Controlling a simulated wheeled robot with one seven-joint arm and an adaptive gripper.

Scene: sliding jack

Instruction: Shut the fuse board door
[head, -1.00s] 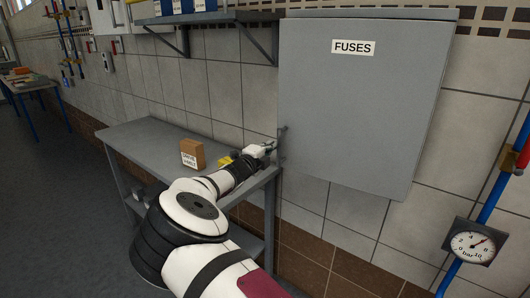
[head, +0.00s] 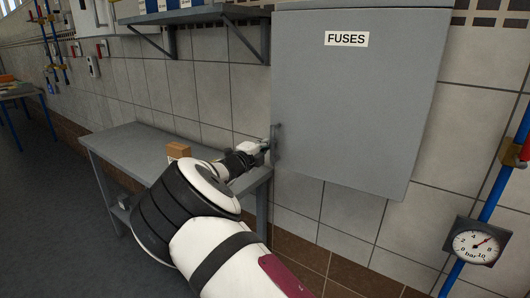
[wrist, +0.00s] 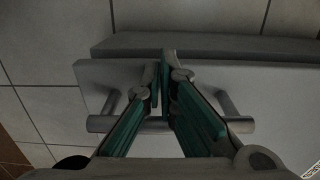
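The fuse board (head: 350,110) is a grey wall box with a "FUSES" label on its door. A vertical bar handle (head: 276,145) is at the door's lower left edge. My gripper (head: 266,146) is at this handle. In the wrist view the handle (wrist: 240,124) runs across behind the teal fingers of my gripper (wrist: 161,72). The fingertips are nearly together, with nothing seen held between them. Contact with the handle cannot be told. The wrist view shows a grey panel with a second grey edge beyond it; how far the door stands open is unclear.
A grey workbench (head: 140,140) with a small brown box (head: 178,151) stands left of the fuse board. A shelf (head: 195,15) is above it. A pressure gauge (head: 475,243) and blue pipe (head: 497,195) are at the right. The wall below the board is clear.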

